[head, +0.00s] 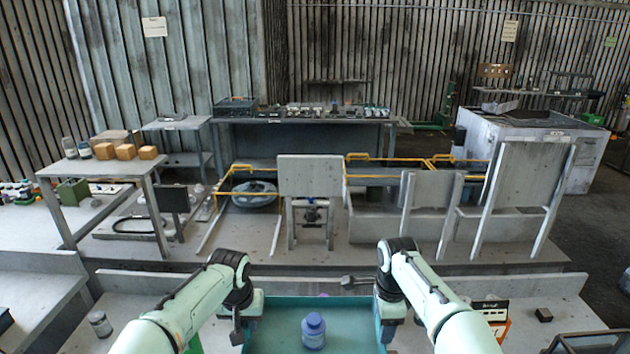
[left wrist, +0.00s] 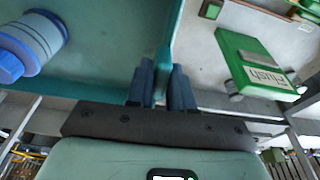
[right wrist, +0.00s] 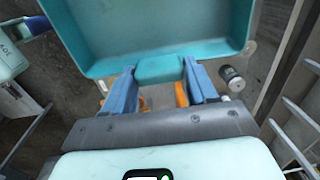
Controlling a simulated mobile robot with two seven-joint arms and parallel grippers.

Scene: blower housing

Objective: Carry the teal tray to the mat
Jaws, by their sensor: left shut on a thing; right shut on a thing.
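The teal tray (head: 278,322) is at the bottom middle of the head view, between my two arms; its near part is cut off by the frame. A blue bottle (head: 314,331) stands in it; the bottle also shows in the left wrist view (left wrist: 35,42). My left gripper (left wrist: 163,75) is shut on the tray's wall at the left side. My right gripper (right wrist: 160,80) is shut on a tab on the tray's right side. Whether the tray touches the bench below cannot be told. I cannot make out a mat in any view.
A jar (head: 100,322) stands on the bench to the left. A black block (head: 543,315) and a small labelled box (head: 492,309) sit to the right. A green "Flush" box (left wrist: 252,62) lies beside the tray in the left wrist view. Grey boards (head: 310,175) stand beyond the bench.

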